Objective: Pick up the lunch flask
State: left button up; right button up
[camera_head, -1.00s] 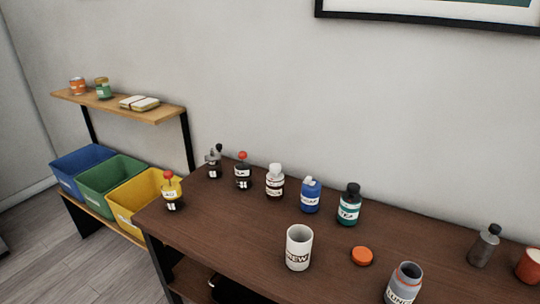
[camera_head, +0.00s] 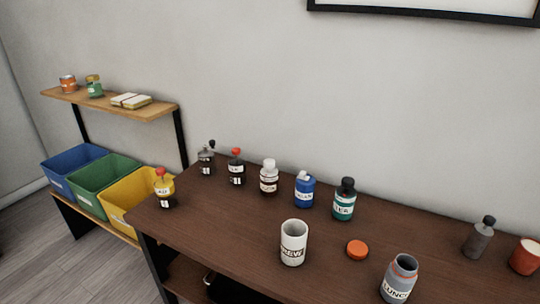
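The lunch flask (camera_head: 399,280) is a grey container with a white label reading LUNCH. Neither of my grippers shows in the head view.
A white mug (camera_head: 293,243) stands left of the flask. A teal tea jar (camera_head: 344,200), a blue jar (camera_head: 304,190) and several other bottles line the table's back. A grey bottle (camera_head: 479,238) and red cup (camera_head: 525,257) stand right. Bins (camera_head: 123,205) sit beyond the left edge.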

aim_at(400, 275)
jog(key=z, duration=1.1)
jog(key=j, duration=0.1)
jog(key=k+u, duration=0.05)
jog(key=k, duration=0.05)
